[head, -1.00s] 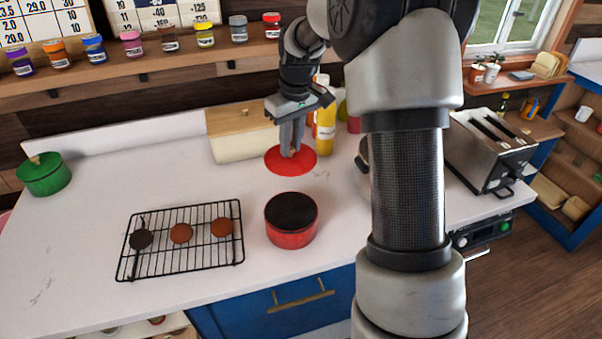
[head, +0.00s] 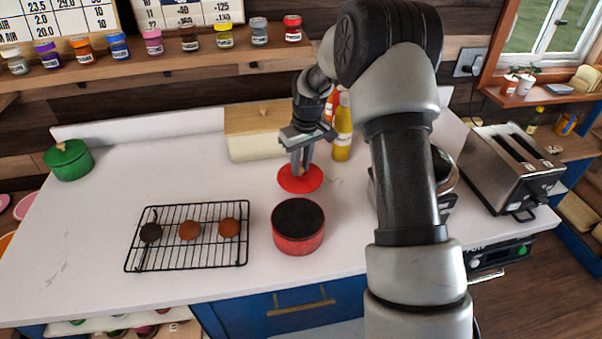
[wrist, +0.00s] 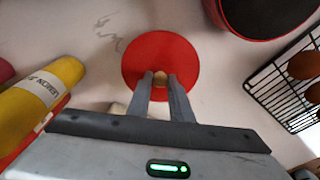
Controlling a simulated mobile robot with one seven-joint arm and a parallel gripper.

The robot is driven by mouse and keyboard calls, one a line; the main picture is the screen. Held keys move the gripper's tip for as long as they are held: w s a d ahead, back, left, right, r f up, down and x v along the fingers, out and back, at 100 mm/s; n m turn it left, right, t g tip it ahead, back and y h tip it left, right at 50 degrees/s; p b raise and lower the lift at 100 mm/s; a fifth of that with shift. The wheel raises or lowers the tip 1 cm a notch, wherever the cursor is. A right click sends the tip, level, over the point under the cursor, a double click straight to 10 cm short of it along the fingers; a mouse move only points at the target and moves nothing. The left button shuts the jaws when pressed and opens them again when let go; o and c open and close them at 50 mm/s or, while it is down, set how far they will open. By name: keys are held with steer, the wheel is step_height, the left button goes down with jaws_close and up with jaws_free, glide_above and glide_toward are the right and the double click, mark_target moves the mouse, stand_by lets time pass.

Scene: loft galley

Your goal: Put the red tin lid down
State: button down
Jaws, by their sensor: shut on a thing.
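The red tin lid (head: 300,180) is a flat red disc with a small tan knob, over the white worktop behind the red tin. My gripper (head: 301,170) points down at it and is shut on its knob. In the wrist view the lid (wrist: 160,62) lies between and beyond the fingertips (wrist: 160,80). Whether the lid touches the worktop or hangs just above it I cannot tell. The open red tin (head: 298,228), dark inside, stands in front of the lid, and its edge shows in the wrist view (wrist: 265,15).
A black wire rack (head: 190,250) with several round biscuits is left of the tin. A cream box with a wooden lid (head: 262,120) and a yellow bottle (head: 343,135) stand behind. A green pot (head: 68,160) is far left, a toaster (head: 510,160) right. Worktop between rack and box is clear.

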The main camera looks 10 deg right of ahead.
mark_target(302, 169)
steer(key=shift+f, duration=1.7)
steer(key=shift+f, duration=0.2)
steer(key=c, duration=1.6)
jaws_free()
